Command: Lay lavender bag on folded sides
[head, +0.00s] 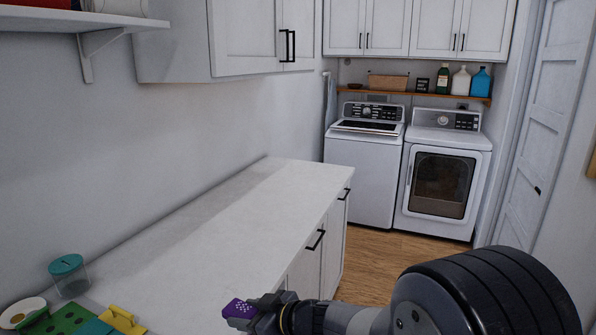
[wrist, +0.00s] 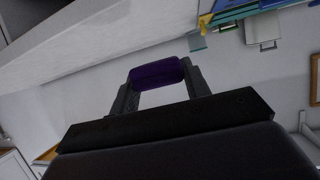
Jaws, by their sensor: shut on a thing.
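The lavender bag (head: 239,308) is a small purple pouch with white dots. My gripper (head: 262,312) is shut on it and holds it out at the bottom middle of the head view, near the counter's front edge. In the wrist view the bag (wrist: 155,73) spans the gap between my two fingers. At the lower left of the head view lie a green piece with dark dots (head: 68,319), a teal piece (head: 95,327) and a yellow piece (head: 122,320). They are cut off by the frame, and I cannot tell which are the folded sides.
A clear canister with a teal lid (head: 67,266) and a white round item (head: 22,311) stand at the counter's left end. The white counter (head: 200,240) is otherwise clear. A washer (head: 362,165) and dryer (head: 440,180) stand at the back. Upper cabinets (head: 255,35) hang over the counter.

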